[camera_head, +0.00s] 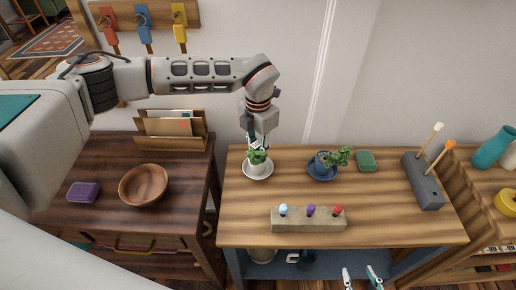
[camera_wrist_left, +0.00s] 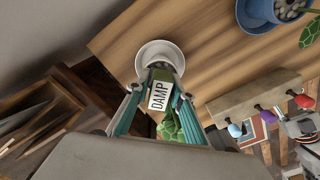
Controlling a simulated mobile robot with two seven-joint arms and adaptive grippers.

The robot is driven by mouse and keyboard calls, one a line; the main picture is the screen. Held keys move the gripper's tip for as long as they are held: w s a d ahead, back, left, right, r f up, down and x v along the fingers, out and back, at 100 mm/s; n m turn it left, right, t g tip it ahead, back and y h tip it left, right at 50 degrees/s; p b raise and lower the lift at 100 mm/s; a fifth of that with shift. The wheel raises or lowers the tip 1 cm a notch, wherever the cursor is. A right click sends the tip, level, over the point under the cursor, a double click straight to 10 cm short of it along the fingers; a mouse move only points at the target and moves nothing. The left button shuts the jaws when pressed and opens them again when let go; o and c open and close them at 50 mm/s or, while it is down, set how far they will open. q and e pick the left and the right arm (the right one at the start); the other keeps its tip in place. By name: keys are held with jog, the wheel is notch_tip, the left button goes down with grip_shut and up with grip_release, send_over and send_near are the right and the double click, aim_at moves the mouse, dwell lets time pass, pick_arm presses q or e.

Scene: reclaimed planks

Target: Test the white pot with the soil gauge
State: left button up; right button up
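The white pot (camera_head: 257,170) with a leafy plant stands on a white saucer at the table's left end. It also shows in the left wrist view (camera_wrist_left: 160,62). My left gripper (camera_head: 256,141) is just above this pot, pointing down. In the left wrist view its teal fingers (camera_wrist_left: 157,100) are closed on the green soil gauge (camera_wrist_left: 172,77), whose white label reads DAMP. The gauge's lower end is at the pot; whether its tip is in the soil is hidden. My right gripper (camera_head: 361,279) is at the bottom edge of the head view, its fingertips apart and empty.
A blue pot (camera_head: 323,168) with a plant is right of the white one. A block (camera_head: 308,226) with light blue, purple and red knobs stands in front. A wooden bowl (camera_head: 143,187) is on the left desk.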

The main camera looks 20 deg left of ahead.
pick_arm(q)
jog(key=shift+o, duration=0.6)
jog(key=shift+r, duration=0.1)
notch_tip(320, 180, up, 12)
jog(key=shift+f, duration=0.1)
notch_tip(320, 180, up, 9)
jog(key=p, duration=0.6)
pick_arm(e)
jog(key=shift+h, duration=0.4)
jog(key=d+r, duration=0.1)
jog(key=s+d+r, duration=0.1)
jog(key=r, duration=0.1)
jog(key=shift+r, duration=0.15)
dwell(0.6)
